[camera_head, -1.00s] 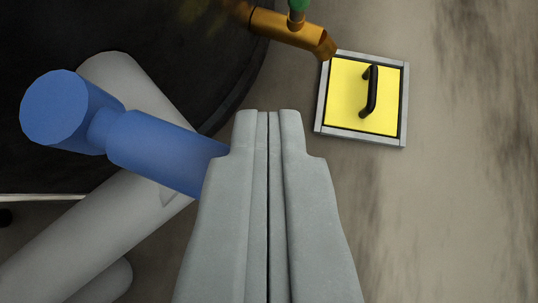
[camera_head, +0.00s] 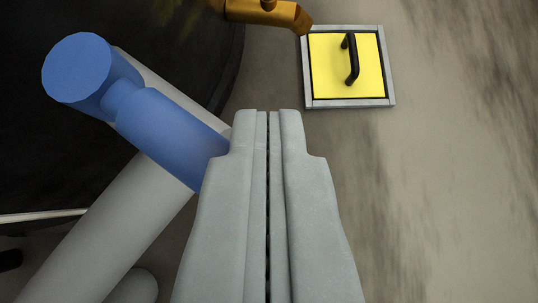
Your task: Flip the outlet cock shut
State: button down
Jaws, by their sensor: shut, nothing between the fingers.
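The outlet cock is a brass spout (camera_head: 268,12) at the top edge of the view, pointing right with its mouth bent downward. Its lever is out of frame; only a small round part of the body shows on top of the spout. My gripper (camera_head: 267,112) is shut and empty. In the picture its tips lie below the spout, clearly apart from it.
A yellow panel (camera_head: 330,75) with a black handle (camera_head: 352,60) and a grey frame lies right of the spout. A large dark round vessel (camera_head: 190,60) fills the upper left. The mottled surface at right is clear.

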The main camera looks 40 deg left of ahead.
jog(key=shift+s, duration=0.3)
jog(key=shift+s+f, duration=0.15)
dwell(0.3)
